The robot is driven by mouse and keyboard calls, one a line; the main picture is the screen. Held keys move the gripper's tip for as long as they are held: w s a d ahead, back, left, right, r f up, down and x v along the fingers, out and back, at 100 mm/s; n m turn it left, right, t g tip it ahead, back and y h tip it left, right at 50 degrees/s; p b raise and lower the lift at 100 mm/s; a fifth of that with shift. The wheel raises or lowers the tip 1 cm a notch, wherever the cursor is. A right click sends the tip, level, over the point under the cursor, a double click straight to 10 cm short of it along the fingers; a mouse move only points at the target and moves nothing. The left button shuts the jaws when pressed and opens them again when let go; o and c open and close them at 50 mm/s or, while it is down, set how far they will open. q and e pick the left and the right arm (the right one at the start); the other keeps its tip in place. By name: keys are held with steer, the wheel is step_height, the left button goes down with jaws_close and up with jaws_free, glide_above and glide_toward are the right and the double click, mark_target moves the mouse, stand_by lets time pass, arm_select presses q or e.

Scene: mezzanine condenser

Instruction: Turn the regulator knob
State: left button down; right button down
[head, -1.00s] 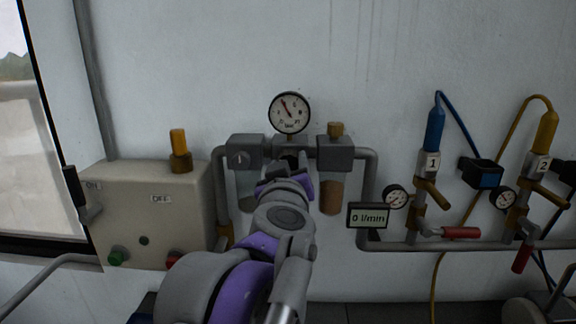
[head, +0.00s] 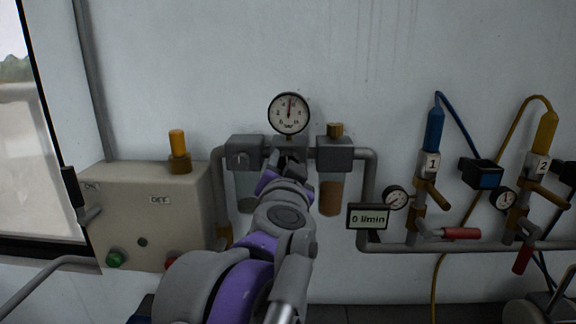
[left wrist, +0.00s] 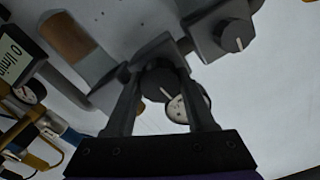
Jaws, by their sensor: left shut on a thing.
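The dark round regulator knob (left wrist: 158,84) sits between the two fingers of my left gripper (left wrist: 160,88) in the left wrist view, and the gripper is shut on it. In the head view my left gripper (head: 288,162) reaches the middle block of the pipe assembly and hides the knob. The round white pressure gauge (head: 289,114) stands above that block, its needle near upright. Part of the gauge also shows behind the knob in the left wrist view (left wrist: 178,110). My right gripper is not in view.
A grey block with a small dial (head: 245,152) stands left of the regulator, and a filter with a brown bowl (head: 331,192) right. A flow display (head: 368,217) reads 0 l/min. A beige switch box (head: 150,218) is at left, hose stations (head: 430,165) at right.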

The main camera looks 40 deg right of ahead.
arm_select(q)
steer(key=shift+m, duration=0.5)
steer(key=shift+c, duration=1.3)
jaws_free()
steer(key=shift+s, duration=0.1)
steer(key=b+v, duration=0.1)
steer(key=v, duration=0.9)
steer(key=shift+s+a, duration=0.2)
steer(key=shift+a, duration=0.1)
steer(key=shift+w, duration=0.1)
